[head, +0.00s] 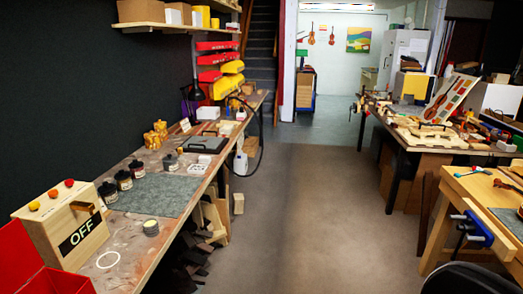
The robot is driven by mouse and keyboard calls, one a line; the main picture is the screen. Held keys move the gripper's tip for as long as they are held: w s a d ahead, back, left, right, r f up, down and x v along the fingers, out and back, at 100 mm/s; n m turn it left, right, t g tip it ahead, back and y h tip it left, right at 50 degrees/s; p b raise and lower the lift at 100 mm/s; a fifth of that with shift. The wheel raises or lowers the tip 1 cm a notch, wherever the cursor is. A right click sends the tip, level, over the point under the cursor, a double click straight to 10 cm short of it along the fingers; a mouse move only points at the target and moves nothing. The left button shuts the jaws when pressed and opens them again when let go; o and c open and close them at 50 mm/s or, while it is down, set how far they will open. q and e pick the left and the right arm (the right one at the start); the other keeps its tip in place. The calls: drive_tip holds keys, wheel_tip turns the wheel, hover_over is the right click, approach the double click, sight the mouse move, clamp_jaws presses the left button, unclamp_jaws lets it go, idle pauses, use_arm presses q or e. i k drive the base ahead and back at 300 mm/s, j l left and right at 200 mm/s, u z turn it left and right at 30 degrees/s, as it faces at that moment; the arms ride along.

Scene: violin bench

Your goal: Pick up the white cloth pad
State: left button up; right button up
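I cannot single out the white cloth pad with certainty. A small flat white piece (204,159) lies on the long left bench (135,240), just in front of a pale box-like item (205,145); it is too small to tell whether it is cloth. Neither of my grippers shows in the head view.
The left bench holds a wooden box marked OFF (66,230), a red open box (40,262), dark jars (124,180), a small tin (151,228), a white ring (108,259) and a grey mat (155,195). A workbench with a blue vise (478,230) stands right. The middle floor is clear.

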sight(203, 159)
drive_tip(key=i+l, duration=0.1)
drive_tip(key=i, duration=2.05)
drive_tip(key=i+j+u, duration=0.05)
drive_tip(key=j, duration=0.05)
